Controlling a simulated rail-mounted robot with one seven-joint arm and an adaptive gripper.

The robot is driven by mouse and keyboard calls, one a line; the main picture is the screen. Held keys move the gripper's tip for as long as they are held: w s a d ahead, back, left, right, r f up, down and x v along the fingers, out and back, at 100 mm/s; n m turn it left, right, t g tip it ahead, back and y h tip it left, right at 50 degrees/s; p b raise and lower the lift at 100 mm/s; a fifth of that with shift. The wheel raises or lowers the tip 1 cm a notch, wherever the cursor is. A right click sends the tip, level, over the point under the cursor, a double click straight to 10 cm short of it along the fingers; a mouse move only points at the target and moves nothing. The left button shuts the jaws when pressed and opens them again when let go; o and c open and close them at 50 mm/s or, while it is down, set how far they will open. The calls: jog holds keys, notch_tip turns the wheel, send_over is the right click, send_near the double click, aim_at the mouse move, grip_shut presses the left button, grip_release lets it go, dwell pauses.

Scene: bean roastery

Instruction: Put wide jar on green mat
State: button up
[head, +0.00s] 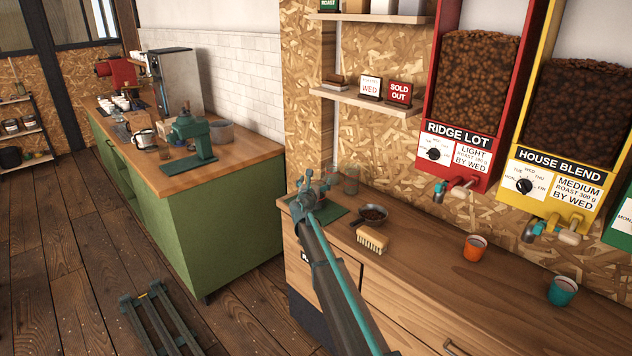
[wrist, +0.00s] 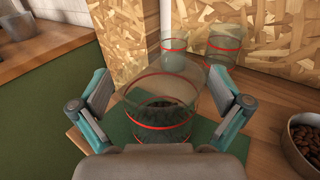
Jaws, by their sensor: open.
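A wide clear glass jar (wrist: 162,112) with red bands and dark contents in its bottom sits between my fingers in the wrist view. It appears upright on the green mat (wrist: 115,138), though its lower front is hidden behind my gripper (wrist: 163,108). My gripper is open, with one finger on each side of the jar; I cannot tell whether either touches it. In the head view my gripper (head: 317,190) is over the green mat (head: 325,219) at the left end of the wooden counter and mostly hides the jar.
Two more red-banded glass jars (wrist: 174,54) (wrist: 224,46) stand behind, by the wall. A bowl of beans (head: 373,213) and a brush (head: 371,240) lie right of the mat. Orange (head: 475,249) and teal (head: 562,291) cups stand farther right, below the bean dispensers (head: 470,100).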

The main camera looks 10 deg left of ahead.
jog(key=s+a+b, duration=0.1)
jog(key=s+b, duration=0.1)
jog(key=s, duration=0.9)
jog(key=shift+b, duration=0.3)
